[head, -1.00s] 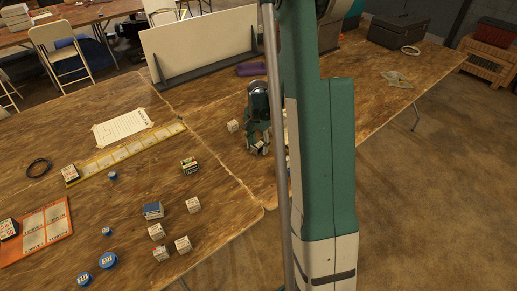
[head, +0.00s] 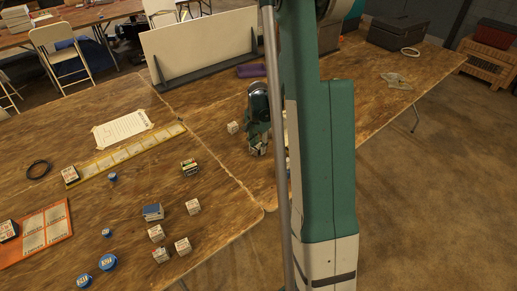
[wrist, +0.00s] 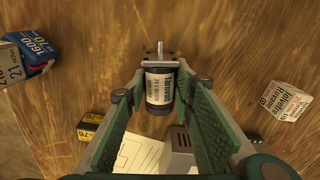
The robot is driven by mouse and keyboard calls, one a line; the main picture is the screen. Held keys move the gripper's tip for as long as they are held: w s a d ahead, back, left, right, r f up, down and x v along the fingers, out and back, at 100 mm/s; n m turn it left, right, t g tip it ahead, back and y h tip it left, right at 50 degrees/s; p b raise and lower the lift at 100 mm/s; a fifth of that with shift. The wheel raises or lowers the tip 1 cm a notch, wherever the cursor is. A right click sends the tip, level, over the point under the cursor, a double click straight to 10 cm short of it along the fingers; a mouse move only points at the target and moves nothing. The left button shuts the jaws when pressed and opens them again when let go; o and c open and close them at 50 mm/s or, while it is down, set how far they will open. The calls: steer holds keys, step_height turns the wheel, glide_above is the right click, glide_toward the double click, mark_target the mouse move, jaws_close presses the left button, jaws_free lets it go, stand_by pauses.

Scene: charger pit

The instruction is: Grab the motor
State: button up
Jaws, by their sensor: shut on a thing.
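The motor (wrist: 160,88) is a small dark cylinder with a pale printed label and a metal shaft, seen at the centre of the wrist view. My gripper (wrist: 158,84) is shut on it, one green finger on each side. In the head view my gripper (head: 257,146) is over the table just left of my arm. I cannot make out the motor there.
The wooden table (head: 215,215) holds several small boxes, including a white one (head: 232,127) beside my gripper. A blue box (wrist: 28,57) and another white box (wrist: 284,101) flank the motor in the wrist view. A white board (head: 200,45) stands behind.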

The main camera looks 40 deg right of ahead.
mark_target(259, 144)
steer(key=shift+r+p, duration=1.1)
steer(key=shift+r, duration=3.9)
